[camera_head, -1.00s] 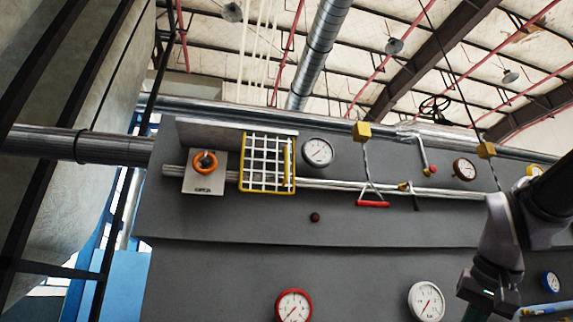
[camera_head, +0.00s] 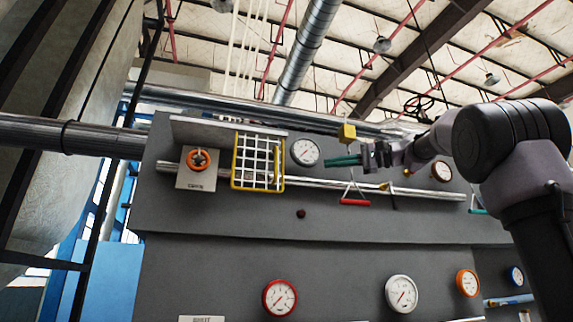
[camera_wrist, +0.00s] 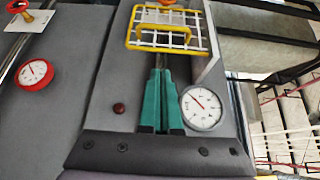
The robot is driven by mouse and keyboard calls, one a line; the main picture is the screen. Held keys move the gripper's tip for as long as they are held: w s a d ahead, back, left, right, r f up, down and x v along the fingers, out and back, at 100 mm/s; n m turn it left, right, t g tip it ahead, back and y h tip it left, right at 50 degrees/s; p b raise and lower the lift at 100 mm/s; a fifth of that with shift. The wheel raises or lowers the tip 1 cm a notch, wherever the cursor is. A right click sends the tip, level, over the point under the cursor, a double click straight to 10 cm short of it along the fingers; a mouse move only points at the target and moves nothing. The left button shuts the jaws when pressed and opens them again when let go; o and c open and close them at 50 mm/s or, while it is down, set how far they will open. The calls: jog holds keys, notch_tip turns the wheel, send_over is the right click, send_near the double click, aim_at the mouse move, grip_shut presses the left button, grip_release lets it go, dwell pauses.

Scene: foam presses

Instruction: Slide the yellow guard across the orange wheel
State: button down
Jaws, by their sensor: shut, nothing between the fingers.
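The yellow guard (camera_head: 258,137), a yellow frame with a white grid, hangs on a silver rail (camera_head: 330,185) of the grey panel. It stands to the right of the orange wheel (camera_head: 199,160), which is uncovered on a pale plate. My gripper (camera_head: 328,161) is to the right of the guard, its green fingers together and pointing left, with nothing held. In the wrist view the gripper (camera_wrist: 158,73) points at the guard (camera_wrist: 130,28), with its tips apparently short of the yellow bar. The wheel is mostly cut off there.
A white gauge (camera_head: 305,152) is just right of the guard, and a ledge (camera_head: 215,128) juts out above it. A yellow block (camera_head: 347,132) and a hanging red handle (camera_head: 355,203) are near my gripper. A dark red button (camera_head: 301,213) is below.

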jog(key=shift+a, duration=0.15)
jog(key=s+x, duration=0.2)
jog(key=x, duration=1)
jog(key=shift+s+a, duration=0.2)
jog(key=shift+a, duration=0.5)
jog(key=shift+f, duration=0.1)
jog(key=s+a, duration=0.2)
jog(key=a, duration=0.6)
jog(key=s+a, duration=0.3)
jog(key=a, duration=0.6)
jog(key=shift+s+a, duration=0.15)
jog(key=shift+a, duration=0.2)
